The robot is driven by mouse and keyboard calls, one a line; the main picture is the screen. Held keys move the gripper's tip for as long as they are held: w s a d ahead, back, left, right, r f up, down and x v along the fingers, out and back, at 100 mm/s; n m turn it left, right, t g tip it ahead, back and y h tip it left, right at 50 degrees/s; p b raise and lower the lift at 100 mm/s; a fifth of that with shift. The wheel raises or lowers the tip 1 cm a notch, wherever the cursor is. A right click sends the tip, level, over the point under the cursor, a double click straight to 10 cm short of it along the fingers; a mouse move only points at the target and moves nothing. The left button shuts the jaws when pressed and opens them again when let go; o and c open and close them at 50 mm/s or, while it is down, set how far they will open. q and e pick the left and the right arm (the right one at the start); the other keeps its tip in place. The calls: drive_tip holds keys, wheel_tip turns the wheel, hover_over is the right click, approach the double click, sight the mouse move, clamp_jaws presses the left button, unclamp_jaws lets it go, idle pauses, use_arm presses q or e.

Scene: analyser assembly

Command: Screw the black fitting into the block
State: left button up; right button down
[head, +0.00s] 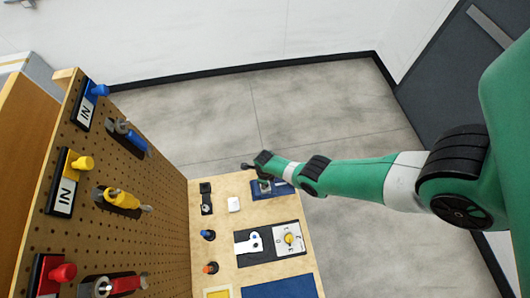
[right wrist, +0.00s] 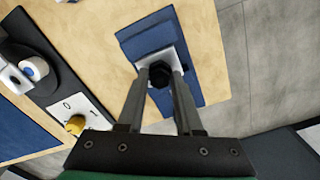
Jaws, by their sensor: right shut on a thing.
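My right gripper (head: 262,182) is over the far right end of the wooden table in the head view. In the right wrist view its two long grey fingers (right wrist: 161,74) are shut on the black fitting (right wrist: 160,76), a dark, faceted piece. The fitting lines up with the pale block (right wrist: 148,59), which sits on a blue base (right wrist: 140,27); the base also shows in the head view (head: 285,188). I cannot tell how deep the fitting sits in the block, as the fitting hides the hole. My left gripper is in neither view.
A pegboard (head: 133,208) with tools rises on the left. Floor lies beyond the table edge.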

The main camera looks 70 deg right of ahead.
unclamp_jaws()
idle(0.6)
drive_tip(key=shift+r, duration=0.1)
wheel_tip(320, 180, up, 5)
drive_tip(key=p, duration=0.5)
